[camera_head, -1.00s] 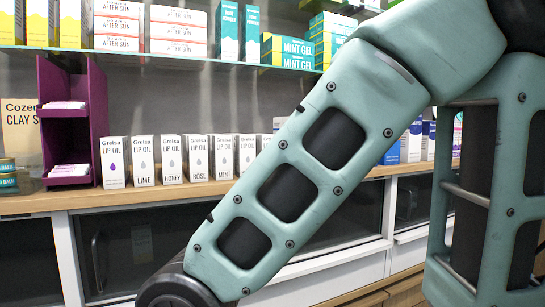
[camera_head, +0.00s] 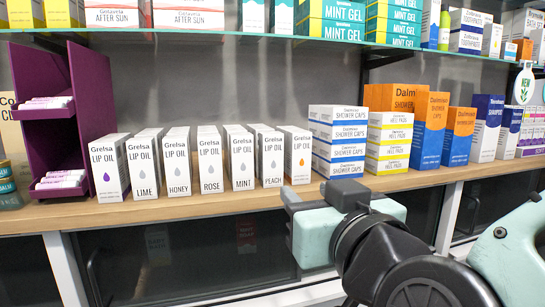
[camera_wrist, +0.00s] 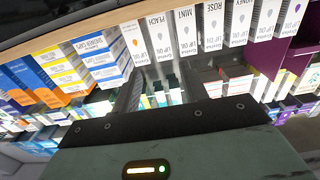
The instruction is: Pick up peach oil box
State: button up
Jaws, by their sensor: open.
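The peach lip oil box (camera_head: 271,160) is a tall white carton with a grey drop and the word PEACH. It stands upright near the right end of a row of lip oil boxes on the wooden counter. In the wrist view it (camera_wrist: 160,42) shows at the top centre. My gripper (camera_head: 315,207) is in front of the counter edge, below and right of the box, apart from it. It is open and empty. Its far finger tips are hard to make out.
The mint box (camera_head: 241,160) stands close on the left, an orange-drop box (camera_head: 298,158) close on the right. Shower cap boxes (camera_head: 338,145) are stacked further right. A glass shelf (camera_head: 200,35) with cartons hangs above. A purple stand (camera_head: 92,95) is at left.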

jog(key=p, duration=0.6)
send_near(273, 164)
jog(key=w, duration=0.3)
jog(key=p+x, duration=0.1)
jog(key=x, duration=0.1)
jog(key=p+x, duration=0.1)
jog(key=x, duration=0.1)
jog(key=p+x, duration=0.1)
jog(key=shift+w+a+r, duration=0.15)
jog(key=shift+w+a, duration=0.15)
jog(key=shift+a, duration=0.15)
jog(key=shift+w+a, duration=0.1)
jog(key=shift+w, duration=0.3)
jog(key=c, duration=0.6)
